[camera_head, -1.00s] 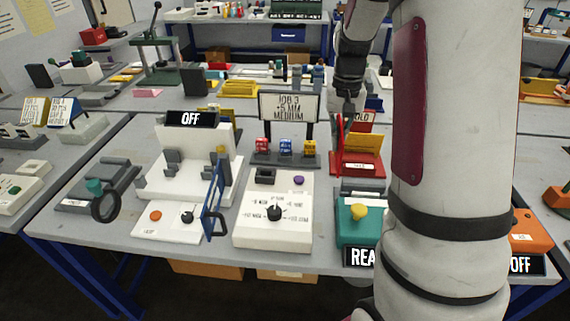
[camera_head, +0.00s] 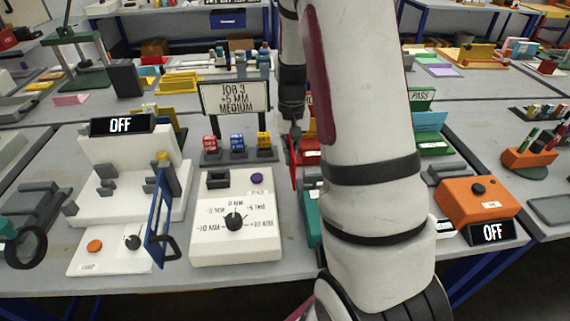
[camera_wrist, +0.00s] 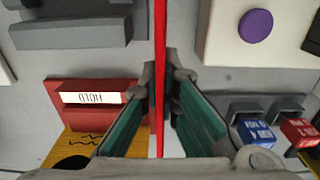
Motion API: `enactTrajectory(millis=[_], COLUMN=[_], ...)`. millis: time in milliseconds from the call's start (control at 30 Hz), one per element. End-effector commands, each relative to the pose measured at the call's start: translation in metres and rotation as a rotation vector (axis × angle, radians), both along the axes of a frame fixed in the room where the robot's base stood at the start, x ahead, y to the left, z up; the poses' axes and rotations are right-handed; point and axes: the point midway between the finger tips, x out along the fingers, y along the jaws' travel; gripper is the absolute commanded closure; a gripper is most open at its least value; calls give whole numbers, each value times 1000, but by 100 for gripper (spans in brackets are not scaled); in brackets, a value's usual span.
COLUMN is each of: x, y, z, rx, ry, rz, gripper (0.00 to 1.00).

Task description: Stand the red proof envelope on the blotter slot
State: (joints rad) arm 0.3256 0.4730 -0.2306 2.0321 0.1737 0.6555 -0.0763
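The thin red proof envelope (camera_head: 294,162) hangs upright below my gripper (camera_head: 294,125), left of the red HOLD stand (camera_head: 311,150). In the wrist view the red envelope (camera_wrist: 160,40) shows edge-on as a narrow strip between the two teal-padded fingers of my gripper (camera_wrist: 162,85), which are shut on it. The envelope appears above the table, though its lower edge's clearance is hard to judge. A grey slotted block (camera_head: 447,172) stands behind the orange unit at the right; I cannot tell whether it is the blotter slot. My arm hides much of the middle right.
The HOLD stand (camera_wrist: 90,88) holds a yellow envelope. A white dial panel (camera_head: 235,225), a rack of coloured blocks (camera_head: 238,156) and the JOB 3 sign (camera_head: 234,97) stand left of the envelope. The green PASS stand (camera_head: 434,143) and orange OFF unit (camera_head: 478,200) stand to the right.

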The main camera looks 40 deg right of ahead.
Motion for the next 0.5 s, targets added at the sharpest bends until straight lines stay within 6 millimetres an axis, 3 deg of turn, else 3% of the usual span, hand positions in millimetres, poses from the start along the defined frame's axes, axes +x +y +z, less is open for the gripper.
enactTrajectory(millis=[333,500], x=[-1,0], y=[0,0], z=[-37,-40], rx=[1,-1], ry=[3,-2], rz=[-1,0], gripper=[100,100])
